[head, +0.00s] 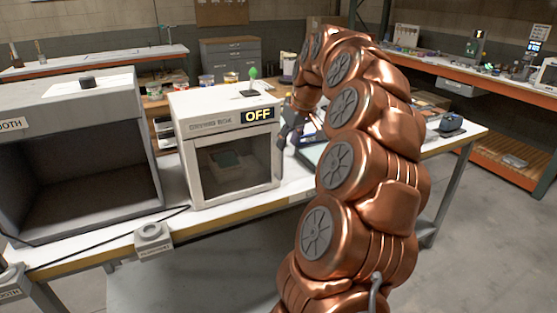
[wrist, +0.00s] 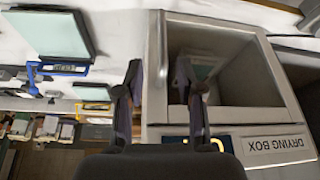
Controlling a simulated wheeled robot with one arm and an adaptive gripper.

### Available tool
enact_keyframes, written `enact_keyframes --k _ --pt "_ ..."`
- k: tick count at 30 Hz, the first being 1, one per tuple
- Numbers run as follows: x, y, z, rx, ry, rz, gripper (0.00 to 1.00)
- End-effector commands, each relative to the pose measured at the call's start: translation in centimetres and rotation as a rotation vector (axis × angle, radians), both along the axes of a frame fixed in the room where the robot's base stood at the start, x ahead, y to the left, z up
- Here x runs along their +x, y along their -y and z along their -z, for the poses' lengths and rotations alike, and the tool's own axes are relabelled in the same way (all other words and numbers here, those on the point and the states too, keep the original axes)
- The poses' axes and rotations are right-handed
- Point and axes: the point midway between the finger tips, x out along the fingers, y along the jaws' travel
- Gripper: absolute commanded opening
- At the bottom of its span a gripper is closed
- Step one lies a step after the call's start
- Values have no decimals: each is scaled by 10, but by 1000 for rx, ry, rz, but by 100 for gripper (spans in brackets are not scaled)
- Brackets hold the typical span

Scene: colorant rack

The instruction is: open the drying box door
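The drying box (head: 215,111) is a white cabinet on the bench, with a lit OFF display on its front. Its framed, glazed door (head: 233,163) looks closed in the head view. My gripper (head: 291,132) is at the box's right front edge, partly hidden by my arm. In the wrist view, which is upside down, my gripper (wrist: 158,72) has its two dark fingers apart, one on each side of the pale upright edge of the box front (wrist: 156,40). I see nothing pinched between them. Whether a finger touches the door is unclear.
A large grey booth (head: 85,150) stands left of the box. A small labelled block (head: 153,238) and a black cable lie at the bench front. A flat pale-topped device (wrist: 55,35) lies on the bench beside the box. The floor in front is clear.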

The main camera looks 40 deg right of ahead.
Motion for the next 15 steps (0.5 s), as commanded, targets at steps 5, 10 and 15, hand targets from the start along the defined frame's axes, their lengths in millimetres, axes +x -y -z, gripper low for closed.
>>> enact_keyframes --k 5,10,15 --pt "6 -2 11 3 -4 -5 37" --pt "14 -1 30 2 -2 -4 37" --pt "22 1 54 3 -3 -3 37"
